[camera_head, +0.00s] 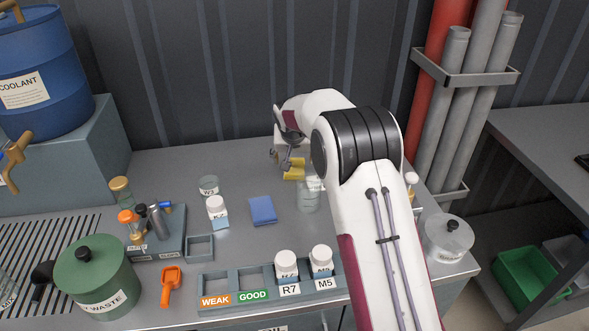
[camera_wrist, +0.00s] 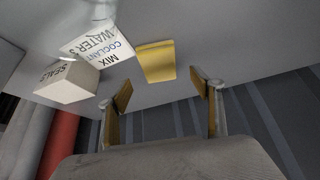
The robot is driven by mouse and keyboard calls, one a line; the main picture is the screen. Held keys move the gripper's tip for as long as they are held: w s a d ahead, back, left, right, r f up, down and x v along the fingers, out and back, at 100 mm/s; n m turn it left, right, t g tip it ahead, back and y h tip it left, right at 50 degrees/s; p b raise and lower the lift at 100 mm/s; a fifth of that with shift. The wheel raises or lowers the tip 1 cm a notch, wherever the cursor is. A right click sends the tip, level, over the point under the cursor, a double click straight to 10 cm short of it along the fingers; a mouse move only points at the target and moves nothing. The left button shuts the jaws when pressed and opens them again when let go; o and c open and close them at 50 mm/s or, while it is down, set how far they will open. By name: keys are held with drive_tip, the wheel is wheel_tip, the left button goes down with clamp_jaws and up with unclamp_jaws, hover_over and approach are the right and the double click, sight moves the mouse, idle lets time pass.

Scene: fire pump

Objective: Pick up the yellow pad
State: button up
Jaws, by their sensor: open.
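The yellow pad (camera_head: 294,171) lies on the grey bench top toward the back wall, partly hidden by my arm in the head view. In the wrist view the yellow pad (camera_wrist: 156,62) shows whole, ahead of the gap between my fingers. My gripper (camera_wrist: 162,92) is open and empty, with one fingertip to each side of the gap. In the head view my gripper (camera_head: 283,157) is just left of and behind the pad, pointing down. It appears close to the pad but not closed around it; the exact height is hard to tell.
A clear beaker (camera_head: 308,198) stands in front of the pad, beside my arm. A blue pad (camera_head: 263,210) lies to the front left. The dark wall (camera_head: 220,70) is behind.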

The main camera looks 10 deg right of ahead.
sight(294, 166)
drive_tip(key=shift+x, duration=2.6)
drive_tip(key=c, duration=1)
